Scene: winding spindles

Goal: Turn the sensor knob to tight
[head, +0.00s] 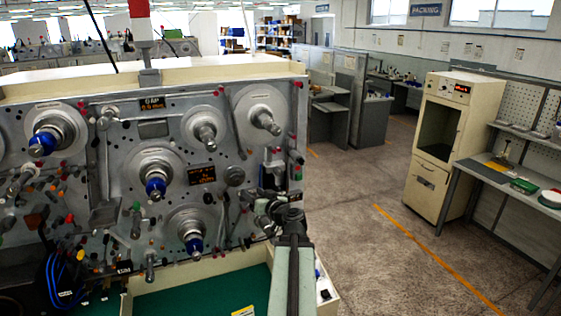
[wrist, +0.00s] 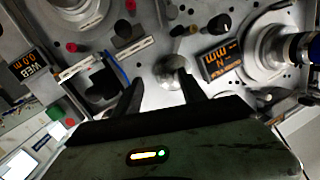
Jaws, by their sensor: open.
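The machine's grey panel (head: 110,150) fills the left of the head view. A round knob (head: 235,175) sits right of an orange-lit display (head: 202,175). The wrist view shows the scene turned over, with a silvery round knob (wrist: 172,70) just beyond my fingertips and the display (wrist: 222,60) beside it. I cannot read a label marking the sensor knob or its setting. My gripper (head: 262,208) is in front of the panel's lower right, with its two dark fingers (wrist: 160,88) apart and nothing visibly held. Contact with the knob cannot be told.
A blue-tipped spindle (wrist: 300,48) and a black knob (wrist: 220,23) are near the display. A dark boxed part (wrist: 103,85) is close to the left finger. Several other spindles protrude from the panel. Open floor (head: 345,230) lies to the right, before a cream cabinet (head: 437,150).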

